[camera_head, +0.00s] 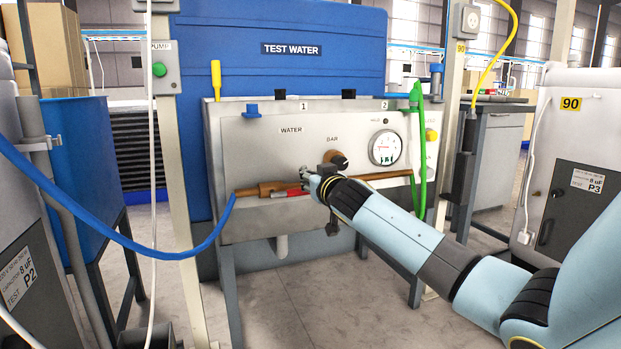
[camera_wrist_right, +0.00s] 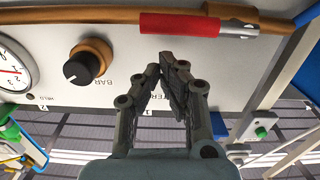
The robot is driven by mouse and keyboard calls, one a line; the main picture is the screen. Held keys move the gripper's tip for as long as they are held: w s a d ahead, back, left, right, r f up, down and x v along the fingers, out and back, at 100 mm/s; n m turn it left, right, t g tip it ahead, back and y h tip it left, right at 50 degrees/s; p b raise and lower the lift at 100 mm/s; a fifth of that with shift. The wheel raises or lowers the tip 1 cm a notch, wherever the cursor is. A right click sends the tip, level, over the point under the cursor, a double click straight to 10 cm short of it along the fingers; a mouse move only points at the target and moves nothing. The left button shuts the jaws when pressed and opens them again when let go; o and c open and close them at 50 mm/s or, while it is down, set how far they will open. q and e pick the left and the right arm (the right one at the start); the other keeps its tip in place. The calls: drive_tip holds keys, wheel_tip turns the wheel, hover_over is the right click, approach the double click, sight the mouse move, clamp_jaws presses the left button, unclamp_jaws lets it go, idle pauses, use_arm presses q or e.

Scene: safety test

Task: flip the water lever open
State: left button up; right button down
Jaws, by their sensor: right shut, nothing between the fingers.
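The water lever is a red handle (camera_head: 289,193) on the copper pipe below the WATER label of the test panel. In the right wrist view, which is upside down, the red lever (camera_wrist_right: 180,24) lies along the pipe, with a grey metal piece (camera_wrist_right: 232,12) at its right end. My right gripper (camera_head: 306,178) is at the panel front, by the lever's right end in the head view. In the wrist view its shut, empty fingertips (camera_wrist_right: 168,62) sit just short of the red handle; I cannot tell whether they touch. My left gripper is not in view.
A black BAR knob (camera_head: 339,161) and a round gauge (camera_head: 384,148) sit on the panel (camera_head: 262,150) right of the lever. A blue hose (camera_head: 160,254) joins the pipe's left end. A green hose (camera_head: 422,160) hangs at the right. Floor below is open.

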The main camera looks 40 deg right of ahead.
use_arm(q)
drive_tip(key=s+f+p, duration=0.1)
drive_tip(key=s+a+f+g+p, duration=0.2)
drive_tip(key=p, duration=0.1)
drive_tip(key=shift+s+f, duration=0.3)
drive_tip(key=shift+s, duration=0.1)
use_arm(e)
drive_tip(key=r+v, duration=0.2)
drive_tip(key=v, duration=0.8)
drive_tip(key=shift+s+r, duration=0.2)
drive_tip(key=shift+s, duration=0.1)
